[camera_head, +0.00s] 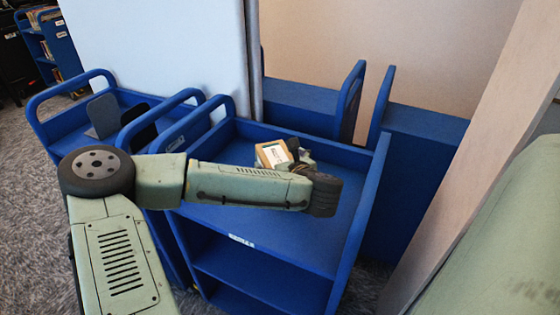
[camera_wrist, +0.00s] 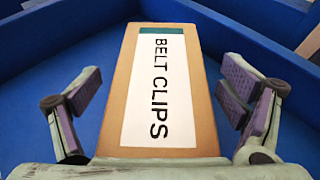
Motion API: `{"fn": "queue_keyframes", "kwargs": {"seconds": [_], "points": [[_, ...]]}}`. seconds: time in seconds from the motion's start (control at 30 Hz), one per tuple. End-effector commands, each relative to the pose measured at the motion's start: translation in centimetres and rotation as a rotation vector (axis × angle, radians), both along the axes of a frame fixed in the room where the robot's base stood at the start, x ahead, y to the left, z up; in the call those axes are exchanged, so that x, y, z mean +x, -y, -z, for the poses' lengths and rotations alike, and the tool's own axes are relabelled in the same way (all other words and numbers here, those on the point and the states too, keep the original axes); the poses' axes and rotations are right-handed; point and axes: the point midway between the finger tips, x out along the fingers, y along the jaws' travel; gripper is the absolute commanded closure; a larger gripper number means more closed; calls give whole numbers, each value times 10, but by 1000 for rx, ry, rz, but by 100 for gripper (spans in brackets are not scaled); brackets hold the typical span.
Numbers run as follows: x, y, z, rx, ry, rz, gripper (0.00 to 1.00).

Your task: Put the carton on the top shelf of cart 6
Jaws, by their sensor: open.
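The carton (camera_wrist: 158,88) is a brown box with a white label reading "BELT CLIPS" and a green strip at its far end. In the head view the carton (camera_head: 271,154) is on or just above the top shelf of a blue cart (camera_head: 290,235). My gripper (camera_wrist: 165,105) is open, with one finger on each side of the carton and a visible gap on both sides. In the head view my wrist hides most of the gripper. The cart's front label is too small to read, so I cannot tell its number.
Another blue cart (camera_head: 72,125) stands close on the left, holding grey and black bookends. More blue carts (camera_head: 420,150) stand behind on the right. A pale wooden post (camera_head: 465,150) is at the right. The top shelf around the carton is bare, with raised side walls.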

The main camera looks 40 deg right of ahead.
Motion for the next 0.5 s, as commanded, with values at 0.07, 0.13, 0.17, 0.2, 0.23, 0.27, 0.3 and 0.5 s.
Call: {"fn": "queue_keyframes", "kwargs": {"seconds": [0.07, 0.13, 0.17, 0.2, 0.23, 0.27, 0.3, 0.5], "points": [[0, 0, 0, 0, 0, 0, 9], [0, 0, -1, 0, 0, 0, 9], [0, 0, -2, 0, 0, 0, 9], [0, 0, -4, 0, 1, 0, 9], [-2, 0, -4, 0, 0, 1, 9], [-4, -1, -3, 0, -1, 2, 9], [-9, -3, -4, 0, -1, 2, 9], [-44, -16, -18, -2, 0, 5, 9]]}}
